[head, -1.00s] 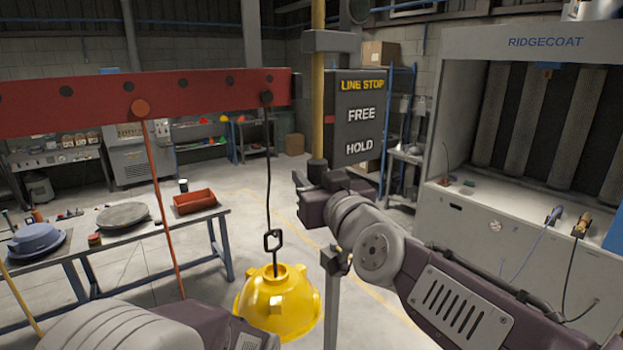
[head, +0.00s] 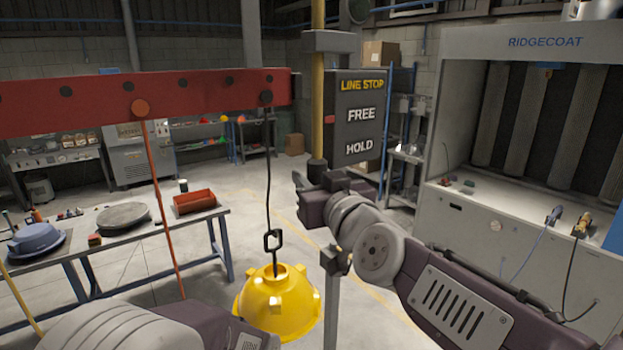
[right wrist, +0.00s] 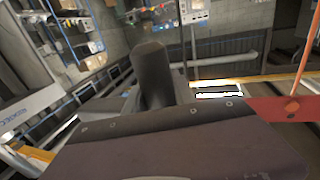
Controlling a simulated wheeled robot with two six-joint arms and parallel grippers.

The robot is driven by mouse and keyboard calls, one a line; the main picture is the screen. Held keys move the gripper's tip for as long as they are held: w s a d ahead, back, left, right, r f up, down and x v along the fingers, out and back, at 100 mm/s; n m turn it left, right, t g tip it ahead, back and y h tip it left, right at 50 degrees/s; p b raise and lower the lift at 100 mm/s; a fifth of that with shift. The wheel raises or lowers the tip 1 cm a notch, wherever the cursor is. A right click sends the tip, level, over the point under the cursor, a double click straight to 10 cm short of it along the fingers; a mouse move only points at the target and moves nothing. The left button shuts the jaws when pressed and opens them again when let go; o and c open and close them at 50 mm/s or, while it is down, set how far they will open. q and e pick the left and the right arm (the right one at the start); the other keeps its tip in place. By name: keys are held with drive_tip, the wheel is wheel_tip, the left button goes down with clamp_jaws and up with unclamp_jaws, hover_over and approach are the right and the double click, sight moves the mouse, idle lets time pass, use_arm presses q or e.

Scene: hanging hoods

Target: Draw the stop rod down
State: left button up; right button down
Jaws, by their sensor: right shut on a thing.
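The stop rod (head: 318,115) is a yellow upright bar with a dark grip (head: 317,168) at its lower end. It passes a grey bracket (head: 330,41). My right gripper (head: 313,184) is shut on the dark grip, which stands between its jaws. A dark cylinder (right wrist: 152,75), apparently the grip, rises above the gripper body in the right wrist view. A black LINE STOP sign (head: 360,115) beside the rod reads FREE above HOLD. A small red pointer (head: 329,119) is about level with FREE. My left arm shows at the bottom left, but its jaws are out of view.
A yellow hood (head: 277,308) hangs by a hook and cord from a red beam (head: 180,98), left of my right arm. A workbench (head: 150,258) stands at the left. A grey RIDGECOAT booth (head: 500,228) stands at the right.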

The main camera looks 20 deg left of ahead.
drive_tip(key=shift+f, duration=0.1)
wheel_tip(320, 180, down, 7)
drive_tip(key=b, duration=0.5)
drive_tip(key=shift+r+b, duration=0.2)
drive_tip(key=shift+b, duration=0.15)
drive_tip(key=c, duration=1.1)
unclamp_jaws()
drive_tip(key=shift+a+f, duration=0.1)
drive_tip(key=shift+o, duration=0.3)
drive_tip(key=shift+w, duration=0.15)
drive_tip(key=v, duration=0.9)
